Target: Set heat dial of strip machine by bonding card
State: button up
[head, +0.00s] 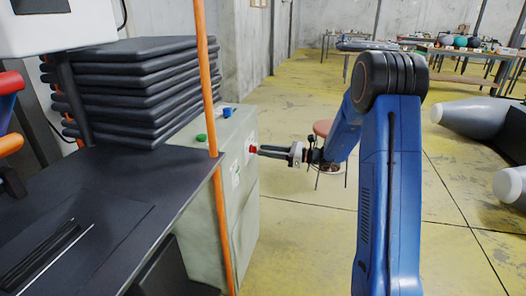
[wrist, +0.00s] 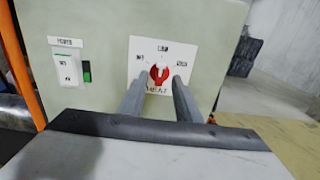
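The strip machine (head: 205,215) is a pale grey-green cabinet beside the black bench. Its red dial (wrist: 159,76) sits on a white plate (wrist: 139,48) with small labels at left, top and right, too blurred to read surely. The dial also shows on the cabinet's side in the head view (head: 252,149). My gripper (wrist: 159,80) is open, with one finger on each side of the dial in the wrist view. I cannot tell whether the fingers touch it. The dial's exact setting is unclear. I cannot make out a bonding card in either view.
A switch panel (wrist: 68,70) with a green mark is left of the dial. Green (head: 201,138) and blue (head: 227,112) buttons sit on the cabinet top. An orange post (head: 222,235) stands in front of the cabinet. Black pads (head: 140,85) are stacked behind.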

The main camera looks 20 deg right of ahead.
jog(key=v, duration=1.5)
jog(key=shift+s+d, duration=0.15)
jog(key=shift+d, duration=0.15)
jog(key=s+a+r+n+g+h, duration=0.2)
jog(key=s+a+n+g+h, duration=0.15)
jog(key=s+a+n, duration=0.55)
jog(key=s+a+r+n+g+h, duration=0.25)
jog(key=s+a+g, duration=0.25)
jog(key=s+a, duration=0.5)
jog(key=s+d+n+t+h, duration=0.1)
jog(key=s+d+n+h, duration=0.1)
jog(key=s, duration=0.5)
jog(key=s+d+n+t+h, duration=0.2)
jog(key=s+d+n+h, duration=0.1)
jog(key=s+n, duration=0.3)
jog(key=s+d+n+t+h, duration=0.1)
jog(key=s+d+n+h, duration=0.2)
jog(key=s, duration=0.6)
jog(key=shift+f+n+h, duration=0.25)
jog(key=shift+n+h, duration=0.5)
jog(key=shift+h, duration=0.05)
